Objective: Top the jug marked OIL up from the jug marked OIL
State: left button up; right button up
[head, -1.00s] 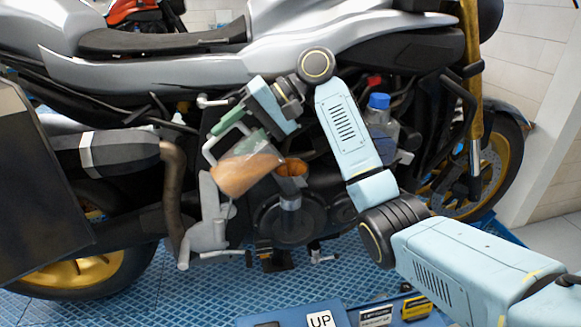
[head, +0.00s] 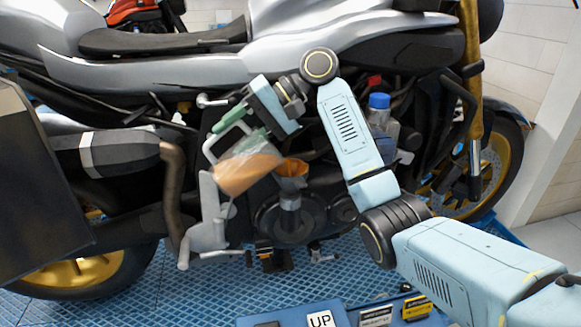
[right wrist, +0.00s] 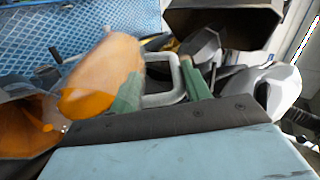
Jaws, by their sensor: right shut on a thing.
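A clear jug with amber liquid (head: 246,172) hangs tilted in front of the motorcycle's engine; it also shows in the right wrist view (right wrist: 104,72). My right gripper (head: 238,127) is shut on its pale handle (right wrist: 163,72), with green fingers on either side. No OIL marking is readable, and I see no second jug. My left gripper is out of view.
The silver motorcycle (head: 180,70) fills the background. A blue-capped bottle (head: 381,115) stands right of my right forearm. Blue grating (head: 200,285) covers the floor. A dark panel (head: 35,190) is at the left.

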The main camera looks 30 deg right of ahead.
aim_at(213, 166)
jog(key=shift+s+d+r+y, duration=0.1)
jog(key=shift+d+r+y, duration=0.85)
jog(key=shift+y, duration=0.35)
dwell(4.5)
jog(key=shift+a+f+h, duration=0.85)
jog(key=shift+a+h, duration=0.15)
jog(key=shift+h, duration=0.2)
jog(key=shift+w+a+f+g+h, duration=0.15)
jog(key=shift+a+f+h, duration=0.3)
jog(key=shift+f+h, duration=0.25)
jog(key=shift+w+a+f+g+h, duration=0.15)
jog(key=shift+a+f+h, duration=0.3)
jog(key=shift+f+h, duration=0.25)
jog(key=a+h, duration=0.1)
jog(key=a+f+h, duration=0.1)
jog(key=shift+h, duration=0.3)
jog(key=shift+w+a+f+n+g+h, duration=0.15)
jog(key=shift+a+f+h, duration=0.35)
jog(key=shift+a+h, duration=0.45)
jog(key=shift+w+a+f+n+g+h, duration=0.15)
jog(key=shift+a+f+h, duration=0.35)
jog(key=shift+a+h, duration=0.5)
jog(key=shift+a+f+g+h, duration=0.2)
jog(key=shift+a+f+h, duration=0.3)
jog(key=shift+a+h, duration=0.45)
